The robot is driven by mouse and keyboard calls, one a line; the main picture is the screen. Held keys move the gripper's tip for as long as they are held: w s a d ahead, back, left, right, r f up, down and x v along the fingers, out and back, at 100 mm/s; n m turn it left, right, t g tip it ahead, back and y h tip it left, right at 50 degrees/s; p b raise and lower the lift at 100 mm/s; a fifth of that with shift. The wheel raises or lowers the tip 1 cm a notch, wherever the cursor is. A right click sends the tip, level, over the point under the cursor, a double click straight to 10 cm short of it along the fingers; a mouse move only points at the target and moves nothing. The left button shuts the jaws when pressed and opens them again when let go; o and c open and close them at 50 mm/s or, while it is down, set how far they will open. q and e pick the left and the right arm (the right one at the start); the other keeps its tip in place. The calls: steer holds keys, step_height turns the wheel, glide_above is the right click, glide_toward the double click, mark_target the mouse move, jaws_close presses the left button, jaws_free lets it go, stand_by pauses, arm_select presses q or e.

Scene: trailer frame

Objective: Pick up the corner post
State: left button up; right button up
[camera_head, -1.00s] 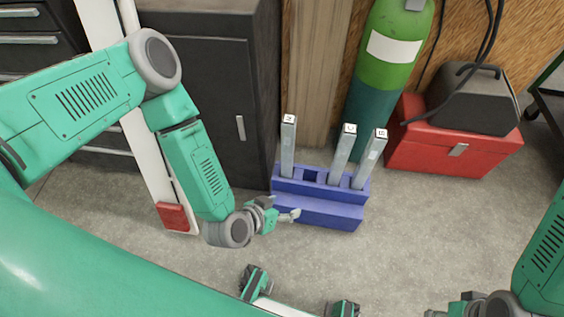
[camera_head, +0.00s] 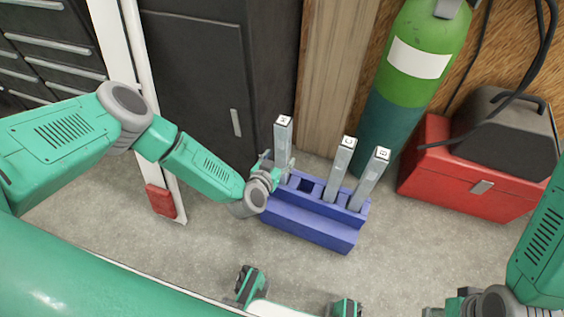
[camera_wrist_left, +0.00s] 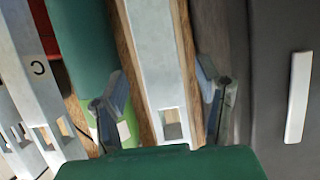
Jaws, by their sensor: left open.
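Three grey metal corner posts stand upright in a blue stepped holder (camera_head: 310,225) on the floor. The leftmost post (camera_head: 283,135) has a letter on its top that I cannot read surely. The middle post (camera_head: 341,168) is marked C, and a third post (camera_head: 370,179) stands to its right. My left gripper (camera_head: 277,168) is at the leftmost post, low on its length. In the left wrist view my left gripper (camera_wrist_left: 163,100) is open, its fingers on either side of that post (camera_wrist_left: 160,60), with gaps visible. The C post (camera_wrist_left: 35,90) shows at the left there. My right gripper (camera_head: 455,305) shows only partly at the bottom right.
A green gas cylinder (camera_head: 405,90) and a red box (camera_head: 465,175) with a dark machine (camera_head: 505,120) stand behind right. A dark cabinet (camera_head: 200,90) and a leaning white board with a red end (camera_head: 160,201) are at left.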

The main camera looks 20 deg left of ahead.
mark_target(284, 117)
arm_select(q)
steer(key=w+f+b, duration=0.1)
steer(key=w+d+f+b, duration=0.1)
steer(key=w, duration=0.1)
steer(key=shift+w+f, duration=0.1)
steer(key=shift+w+a, duration=0.2)
steer(key=shift+a+f, duration=0.1)
steer(key=shift+a, duration=0.35)
steer(key=shift+c, duration=1.2)
steer(key=c, duration=0.7)
steer(key=shift+d, duration=0.3)
jaws_close()
steer(key=shift+w+d+r, duration=0.1)
steer(key=shift+d+r, duration=0.1)
steer(key=shift+d, duration=0.1)
steer(key=shift+a+r, duration=0.25)
steer(key=shift+a, duration=0.1)
step_height(284, 117, up, 16)
steer(key=p, duration=0.6)
steer(key=shift+f+p, duration=0.1)
steer(key=shift+p, duration=0.3)
steer(key=shift+r, duration=0.35)
steer(key=shift+d+r, duration=0.15)
steer(key=shift+r, duration=0.3)
arm_select(e)
steer(key=shift+d+r, duration=0.15)
steer(key=shift+r, duration=0.95)
steer(key=shift+d+r, duration=0.15)
steer(key=shift+r, duration=0.95)
